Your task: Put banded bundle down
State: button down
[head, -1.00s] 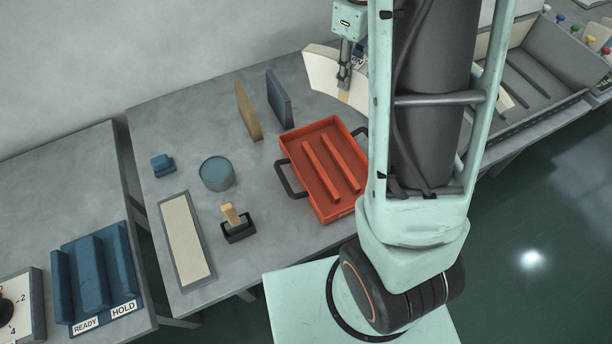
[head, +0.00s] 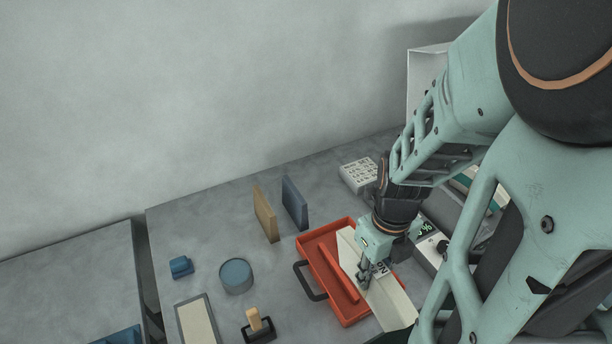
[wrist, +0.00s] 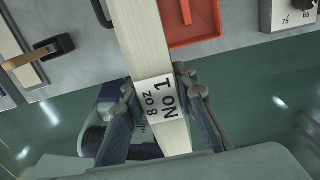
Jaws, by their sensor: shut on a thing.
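The banded bundle (head: 396,303) is a long cream stack with a white label band. The orange-red tray (head: 317,257) has raised ribs and a dark side handle. In the head view the bundle covers its right part; in the wrist view the tray (wrist: 190,35) shows just right of the bundle. I cannot tell whether they touch.
A white printed box (head: 358,175) lies behind my arm.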

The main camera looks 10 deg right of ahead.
aim_at(342, 266)
jog(key=shift+w+a+f+p, duration=0.15)
jog(key=shift+w+p, duration=0.1)
jog(key=shift+w, duration=0.1)
jog(key=shift+w+a+f+p, duration=0.1)
jog(key=shift+w+a+p, duration=0.1)
jog(key=shift+w, duration=0.15)
jog(key=w+a+f, duration=0.1)
jog(key=w, duration=0.1)
jog(key=w+a+f+b, duration=0.1)
jog(key=w, duration=0.1)
jog(key=w+a+f+b, duration=0.1)
jog(key=w, duration=0.1)
jog(key=shift+w+a+f, duration=0.2)
jog(key=shift+f, duration=0.2)
jog(key=shift+w+a+f+b, duration=0.1)
jog(key=shift+w+a+f, duration=0.4)
jog(key=shift+f, duration=0.9)
jog(key=shift+w+a+f+b, duration=0.15)
jog(key=shift+w+a+f, duration=0.1)
jog(key=shift+w+f, duration=0.9)
jog(key=shift+w+a+f+b, duration=0.1)
jog(key=shift+w+a+f, duration=0.25)
jog(key=shift+f, duration=1.3)
jog(key=shift+f, duration=0.2)
jog(key=c, duration=1.6)
grip_release()
